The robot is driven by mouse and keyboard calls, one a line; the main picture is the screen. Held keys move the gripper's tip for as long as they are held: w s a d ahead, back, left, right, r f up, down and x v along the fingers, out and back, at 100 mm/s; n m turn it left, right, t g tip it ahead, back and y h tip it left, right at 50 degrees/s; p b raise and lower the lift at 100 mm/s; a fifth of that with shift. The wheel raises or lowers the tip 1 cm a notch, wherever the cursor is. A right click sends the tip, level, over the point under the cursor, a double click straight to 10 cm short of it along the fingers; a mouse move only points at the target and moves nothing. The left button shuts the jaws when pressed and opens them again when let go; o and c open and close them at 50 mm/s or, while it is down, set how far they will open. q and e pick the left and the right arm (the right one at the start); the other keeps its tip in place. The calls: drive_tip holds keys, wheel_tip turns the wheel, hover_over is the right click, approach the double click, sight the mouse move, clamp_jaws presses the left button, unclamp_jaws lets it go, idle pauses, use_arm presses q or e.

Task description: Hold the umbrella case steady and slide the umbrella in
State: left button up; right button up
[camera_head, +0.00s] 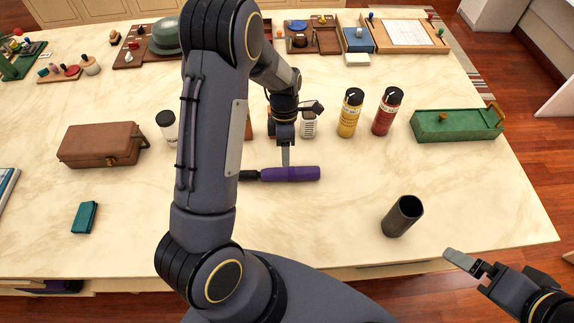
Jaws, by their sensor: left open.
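The purple umbrella (290,174) lies on its side on the table, its black handle end pointing left and partly hidden behind my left arm. My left gripper (286,158) is open and points down at the umbrella's left part; one finger shows, its tip at the umbrella's far edge. I cannot tell if they touch. The umbrella case (398,219) is a dark, open-topped cylinder standing on the table to the right of the umbrella. My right gripper (468,264) is off the table's front edge at the lower right, apart from the case; its opening is unclear.
A yellow bottle (348,115) and a red bottle (386,112) stand behind the umbrella. A green tray (455,125) is at the right, a brown case (100,146) and a teal box (85,217) at the left. The table (335,235) is bare between umbrella and case.

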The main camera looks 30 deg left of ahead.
sight(282, 168)
use_arm(q)
drive_tip(key=x, duration=0.1)
drive_tip(key=p+x, duration=0.1)
drive_tip(key=x, duration=0.1)
drive_tip(key=a+x, duration=0.1)
drive_tip(key=x, duration=0.1)
drive_tip(key=shift+s+d+f+p, duration=0.1)
drive_tip(key=shift+s+f+p, duration=0.15)
drive_tip(key=shift+s+p, duration=0.1)
drive_tip(key=shift+s+d+f, duration=0.1)
drive_tip(key=shift+f, duration=0.45)
drive_tip(key=c, duration=0.9)
drive_tip(key=shift+r, duration=0.15)
drive_tip(key=shift+r, duration=0.2)
wheel_tip(282, 168, up, 3)
drive_tip(key=shift+f+b, duration=0.25)
drive_tip(key=shift+b, duration=0.6)
drive_tip(key=s+d+r, duration=0.1)
drive_tip(key=s+r, duration=0.2)
drive_tip(key=s, duration=0.1)
drive_tip(key=s+d+r, duration=0.2)
drive_tip(key=s+r, duration=0.1)
drive_tip(key=s, duration=0.2)
drive_tip(key=s+d+r, duration=0.1)
drive_tip(key=s+r, duration=0.3)
drive_tip(key=shift+s+d+b, duration=0.15)
drive_tip(key=shift+d+b, duration=0.1)
drive_tip(key=shift+b, duration=0.1)
